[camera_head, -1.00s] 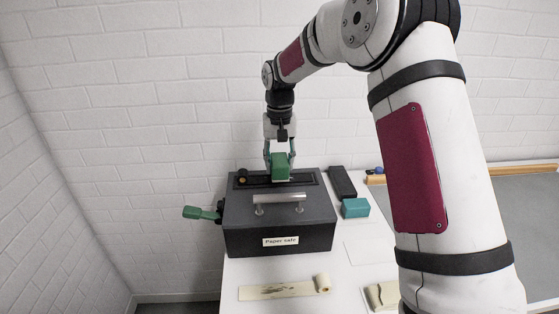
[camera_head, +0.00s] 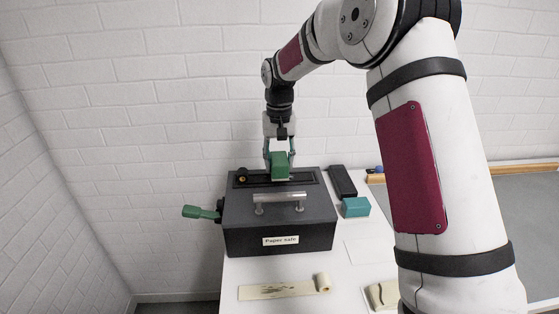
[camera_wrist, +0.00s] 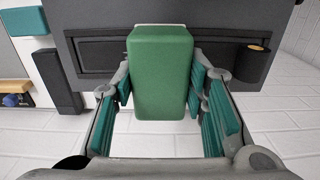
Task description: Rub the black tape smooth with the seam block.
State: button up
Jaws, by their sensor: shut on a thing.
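My gripper (camera_head: 279,160) is shut on the green seam block (camera_head: 280,166), which stands upright between the fingers over the back of the paper safe's top. The seam block (camera_wrist: 160,75) fills the middle of the wrist view. A long dark strip (camera_head: 308,180) runs along the back of the safe's top, behind and beneath the block. I cannot tell whether this strip is the black tape or a recess. A black roll with an orange core (camera_head: 241,176) sits at the strip's left end; it also shows in the wrist view (camera_wrist: 252,62). The block hides whether it touches the strip.
The dark grey paper safe (camera_head: 280,225) has a metal handle (camera_head: 279,198) in front of the block and a green-handled lever (camera_head: 201,212) at left. A teal block (camera_head: 355,207) and black bar (camera_head: 341,181) lie at right. A cream roll (camera_head: 285,290) lies in front.

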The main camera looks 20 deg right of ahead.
jog(key=shift+w+a+b, duration=0.25)
jog(key=shift+a+b, duration=0.1)
jog(key=shift+a, duration=0.75)
jog(key=shift+w+a+b, duration=0.2)
jog(key=shift+a+b, duration=0.15)
jog(key=shift+a, duration=0.7)
jog(key=shift+f, duration=0.9)
jog(key=shift+d, duration=0.15)
jog(key=shift+s+d, duration=0.25)
jog(key=shift+d, duration=0.8)
jog(key=shift+s+d, duration=0.2)
jog(key=shift+d, duration=0.8)
jog(key=shift+d, duration=0.1)
jog(key=shift+s+d+p, duration=0.25)
jog(key=shift+d, duration=0.8)
jog(key=shift+s+d+p, duration=0.25)
jog(key=shift+d, duration=0.8)
